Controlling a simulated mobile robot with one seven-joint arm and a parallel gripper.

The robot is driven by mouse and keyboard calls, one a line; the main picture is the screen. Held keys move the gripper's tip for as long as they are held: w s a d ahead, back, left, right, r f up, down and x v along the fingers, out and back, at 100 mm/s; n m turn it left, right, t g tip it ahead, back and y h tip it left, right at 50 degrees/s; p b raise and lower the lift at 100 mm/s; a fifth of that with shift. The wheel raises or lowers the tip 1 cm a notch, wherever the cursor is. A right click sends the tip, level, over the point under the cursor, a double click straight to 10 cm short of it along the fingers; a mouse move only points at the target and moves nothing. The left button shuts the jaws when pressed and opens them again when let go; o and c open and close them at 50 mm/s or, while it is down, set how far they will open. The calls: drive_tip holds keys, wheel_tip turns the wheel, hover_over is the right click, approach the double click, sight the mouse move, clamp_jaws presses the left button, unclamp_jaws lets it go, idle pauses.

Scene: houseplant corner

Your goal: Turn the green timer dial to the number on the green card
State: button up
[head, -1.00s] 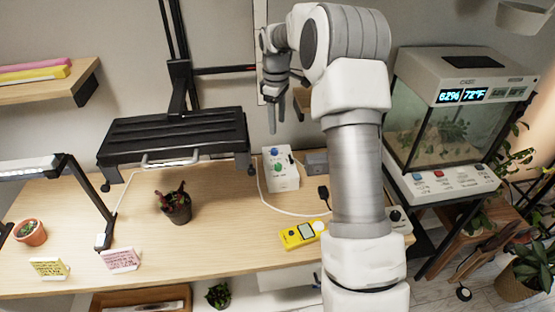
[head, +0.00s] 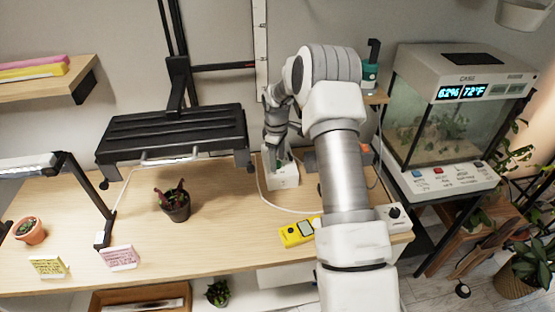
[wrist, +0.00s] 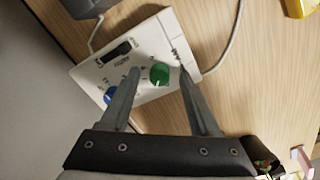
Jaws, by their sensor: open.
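The white timer box (head: 284,180) stands on the wooden table in front of the wall, partly hidden by my arm in the head view. In the wrist view, the box (wrist: 88,72) carries a green dial (wrist: 159,75) with small markings around it and a blue dial (wrist: 110,95). My gripper (wrist: 158,69) is open, its fingers appearing on either side of the green dial; I cannot tell whether they touch it. The dial's setting is too small to read. I see no card that is clearly green; a yellow card (head: 48,267) and a pink card (head: 121,257) stand at the table's front left.
A black rack (head: 172,132) hangs over the table's back. A white cable loops near the box. A glass terrarium (head: 425,130) stands at right.

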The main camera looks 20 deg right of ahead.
drive_tip(key=shift+f, duration=0.15)
clamp_jaws()
drive_tip(key=shift+m, duration=0.3)
drive_tip(key=m+b, duration=0.1)
drive_tip(key=m, duration=0.2)
drive_tip(key=shift+b, duration=0.4)
drive_tip(key=m+b, duration=0.1)
drive_tip(key=m, duration=0.4)
idle(0.4)
